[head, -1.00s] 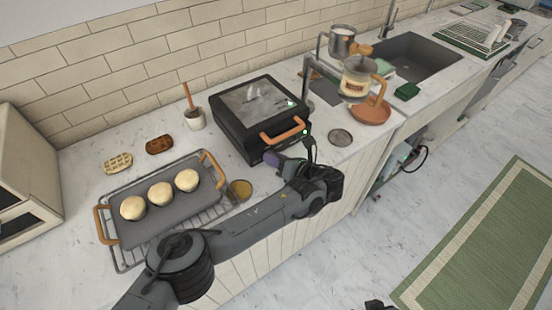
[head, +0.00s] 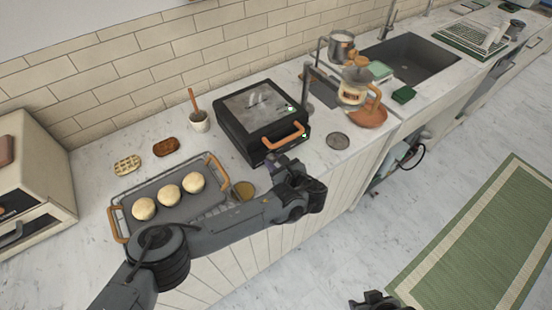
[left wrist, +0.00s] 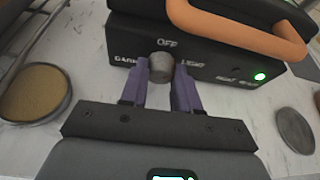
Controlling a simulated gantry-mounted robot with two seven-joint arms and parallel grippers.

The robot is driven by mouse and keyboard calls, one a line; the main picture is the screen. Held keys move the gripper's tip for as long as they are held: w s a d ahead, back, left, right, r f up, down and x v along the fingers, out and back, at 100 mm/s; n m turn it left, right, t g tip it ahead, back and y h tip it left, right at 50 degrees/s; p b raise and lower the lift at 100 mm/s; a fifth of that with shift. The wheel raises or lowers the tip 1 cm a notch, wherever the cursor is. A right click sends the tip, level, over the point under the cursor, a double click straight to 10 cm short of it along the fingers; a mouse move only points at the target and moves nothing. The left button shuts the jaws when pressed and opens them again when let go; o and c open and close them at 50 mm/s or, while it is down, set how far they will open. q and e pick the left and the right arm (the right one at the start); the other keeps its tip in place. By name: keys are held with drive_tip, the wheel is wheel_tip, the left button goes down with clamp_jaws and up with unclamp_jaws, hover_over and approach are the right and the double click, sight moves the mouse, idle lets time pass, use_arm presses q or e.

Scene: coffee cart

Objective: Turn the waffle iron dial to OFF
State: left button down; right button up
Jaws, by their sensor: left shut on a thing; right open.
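The waffle iron (head: 262,121) is a black box with an orange-brown handle (head: 284,136), lid down, on the counter. Its front face in the left wrist view carries a round grey dial (left wrist: 161,67) below the word OFF, with DARK to the left and LIGHT to the right. My left gripper (left wrist: 160,84) has its purple fingers on either side of the dial and is shut on it. In the head view my left gripper (head: 276,162) is at the waffle iron's front. The dial's pointer mark cannot be made out. My right gripper (head: 380,302) shows only partly at the bottom edge.
A tray (head: 165,185) with dough balls on a rack stands left of the iron. A round tan-filled dish (left wrist: 35,92) is left of my left gripper, and a grey disc (left wrist: 296,130) lies to the right. A green light (left wrist: 260,76) glows on the iron's front.

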use_arm(q)
drive_tip(key=shift+a+n+t+h, duration=0.1)
drive_tip(key=shift+n+t+h, duration=0.2)
drive_tip(key=shift+n, duration=0.3)
drive_tip(key=shift+f+n+t+h+b, duration=0.15)
drive_tip(key=shift+n+t+h+b, duration=0.2)
drive_tip(key=shift+n, duration=0.35)
drive_tip(key=shift+s+f+n+t+h+b, duration=0.1)
drive_tip(key=shift+n+t+h+b, duration=0.3)
drive_tip(key=shift+n+b, duration=0.65)
drive_tip(key=shift+n+t+h+b, duration=0.25)
drive_tip(key=shift+n+t+b, duration=0.3)
drive_tip(key=shift+n+b, duration=0.2)
drive_tip(key=c, duration=0.8)
unclamp_jaws()
drive_tip(key=shift+s, duration=0.1)
